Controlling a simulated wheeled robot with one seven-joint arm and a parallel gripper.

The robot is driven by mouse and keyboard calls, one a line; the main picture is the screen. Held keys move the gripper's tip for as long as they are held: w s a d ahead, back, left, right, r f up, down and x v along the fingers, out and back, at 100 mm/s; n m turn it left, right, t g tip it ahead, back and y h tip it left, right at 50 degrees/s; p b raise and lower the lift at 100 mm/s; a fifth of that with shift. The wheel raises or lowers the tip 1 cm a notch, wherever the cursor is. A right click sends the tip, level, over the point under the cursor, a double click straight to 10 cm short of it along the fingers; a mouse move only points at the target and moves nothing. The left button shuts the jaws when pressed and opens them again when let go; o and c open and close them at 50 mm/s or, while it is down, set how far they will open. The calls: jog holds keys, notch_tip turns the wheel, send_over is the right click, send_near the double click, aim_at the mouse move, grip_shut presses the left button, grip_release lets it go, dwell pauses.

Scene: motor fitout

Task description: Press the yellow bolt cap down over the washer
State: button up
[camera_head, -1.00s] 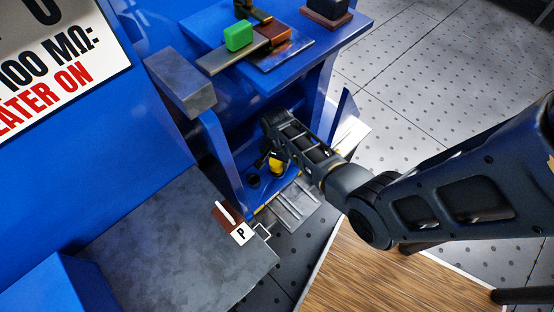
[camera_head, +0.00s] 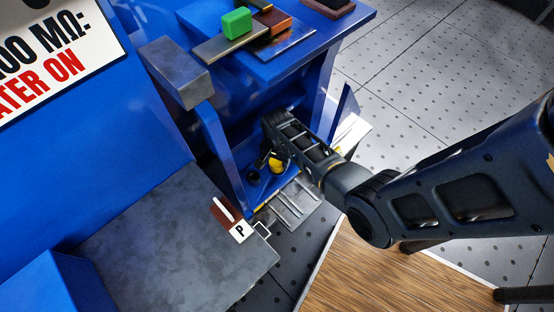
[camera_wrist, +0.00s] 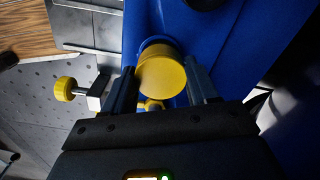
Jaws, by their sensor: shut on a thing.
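The yellow bolt cap (camera_wrist: 162,76) is a round cap between the two fingers of my gripper (camera_wrist: 163,85) in the wrist view. My gripper is shut on it, one finger at each side. In the head view the yellow cap (camera_head: 276,164) shows at the end of my gripper (camera_head: 270,158), low inside the blue frame. The washer is not distinguishable in either view, and I cannot tell whether the cap touches it.
A smaller yellow knob (camera_wrist: 65,89) on a metal fitting is left of my gripper. The blue frame (camera_head: 212,150) rises close beside my arm. A grey plate (camera_head: 165,240) lies front left, and a green block (camera_head: 237,23) sits on the shelf above.

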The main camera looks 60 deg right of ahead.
aim_at(277, 162)
jog(key=shift+f+b, duration=0.8)
jog(key=shift+f, duration=0.3)
jog(key=o, duration=1.1)
notch_tip(277, 162, up, 8)
jog(key=shift+f+p, duration=0.1)
jog(key=shift+p, duration=1)
